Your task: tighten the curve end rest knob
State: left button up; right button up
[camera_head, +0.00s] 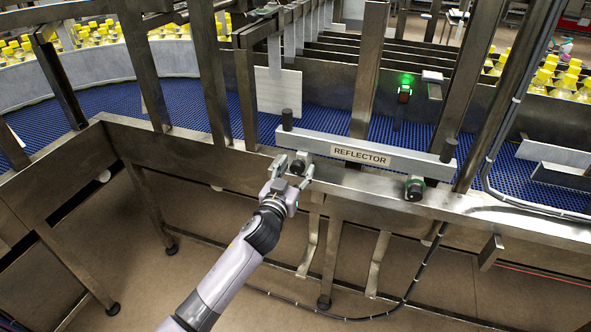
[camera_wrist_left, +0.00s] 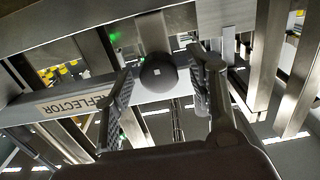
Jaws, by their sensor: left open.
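A dark round knob (camera_head: 298,166) sits on the front rail below the left end of the REFLECTOR bar (camera_head: 410,163), on the side nearer the conveyor curve. In the left wrist view the same black knob (camera_wrist_left: 158,73) faces me, with a small pale square at its centre. My left gripper (camera_head: 294,171) is open, with one finger on each side of this knob. In the left wrist view the fingers (camera_wrist_left: 164,88) show gaps to the knob on both sides. My right gripper is not in view.
Steel posts rise around the bar, and a metal rail (camera_head: 215,155) runs along the front. Behind lies a blue conveyor belt (camera_head: 190,100) with yellow-capped bottles (camera_head: 565,82) beyond. A sensor with a green light (camera_head: 404,92) stands behind the bar. The floor in front is open.

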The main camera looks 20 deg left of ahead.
pick_arm(q)
jog(key=shift+c, duration=0.2)
jog(key=c, duration=1.1)
jog(key=shift+c, duration=0.2)
jog(key=shift+m, duration=0.4)
jog(key=m, duration=0.3)
jog(key=shift+m, duration=0.4)
jog(key=m, duration=0.4)
jog(key=shift+d+f+m, duration=0.15)
jog(key=shift+m, duration=0.15)
jog(key=m, duration=0.5)
jog(key=shift+f+p, duration=0.1)
jog(key=shift+p, duration=0.3)
jog(key=shift+f+m, duration=0.15)
jog(key=shift+m, duration=2.05)
